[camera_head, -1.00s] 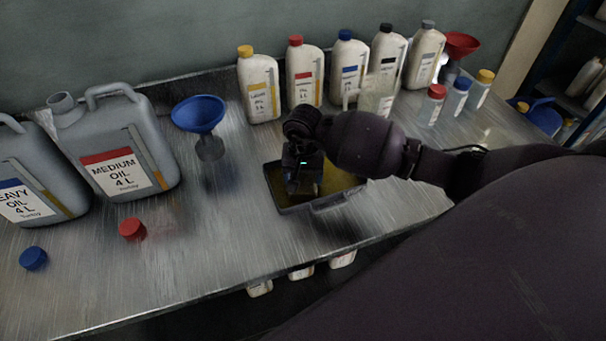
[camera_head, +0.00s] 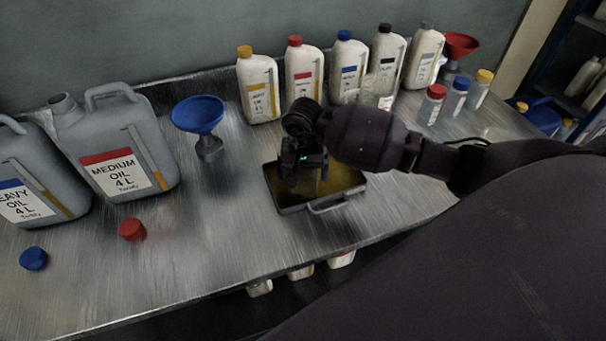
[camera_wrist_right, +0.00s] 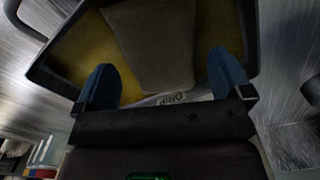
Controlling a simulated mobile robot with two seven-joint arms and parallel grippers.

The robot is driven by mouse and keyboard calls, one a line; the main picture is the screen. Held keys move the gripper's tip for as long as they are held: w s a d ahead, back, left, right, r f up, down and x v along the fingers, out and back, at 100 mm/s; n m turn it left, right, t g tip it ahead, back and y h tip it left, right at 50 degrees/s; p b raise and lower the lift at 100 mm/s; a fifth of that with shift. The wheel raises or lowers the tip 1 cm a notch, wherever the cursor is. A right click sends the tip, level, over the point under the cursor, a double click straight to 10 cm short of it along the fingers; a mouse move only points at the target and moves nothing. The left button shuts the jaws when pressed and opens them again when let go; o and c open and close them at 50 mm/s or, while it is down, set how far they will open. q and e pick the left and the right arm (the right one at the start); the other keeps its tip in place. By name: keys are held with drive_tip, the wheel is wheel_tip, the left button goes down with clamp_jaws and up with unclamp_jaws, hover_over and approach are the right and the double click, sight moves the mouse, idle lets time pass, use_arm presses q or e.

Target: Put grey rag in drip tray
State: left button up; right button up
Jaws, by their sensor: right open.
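The drip tray (camera_head: 292,209) is a dark, shallow tray with a yellowish inside and a handle at its front, on the metal bench. My right gripper (camera_head: 303,182) is over the tray's left part. In the right wrist view, my right gripper (camera_wrist_right: 164,80) is open, with its two blue fingertips apart. Beyond the fingertips, the grey rag (camera_wrist_right: 150,45) lies inside the drip tray (camera_wrist_right: 50,80), apart from the fingers. In the head view, my gripper hides most or all of the rag. My left gripper is not in view.
A blue funnel (camera_head: 198,115) stands left of the tray. Grey oil canisters (camera_head: 115,150) stand farther left. A red cap (camera_head: 132,229) and a blue cap (camera_head: 33,258) lie in front of them. White bottles (camera_head: 303,80) line the back. The bench between funnel and front edge is clear.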

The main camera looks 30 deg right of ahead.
sight(303, 177)
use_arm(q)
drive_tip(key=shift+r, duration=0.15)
use_arm(e)
wheel_tip(303, 177, up, 11)
drive_tip(key=shift+f, duration=0.2)
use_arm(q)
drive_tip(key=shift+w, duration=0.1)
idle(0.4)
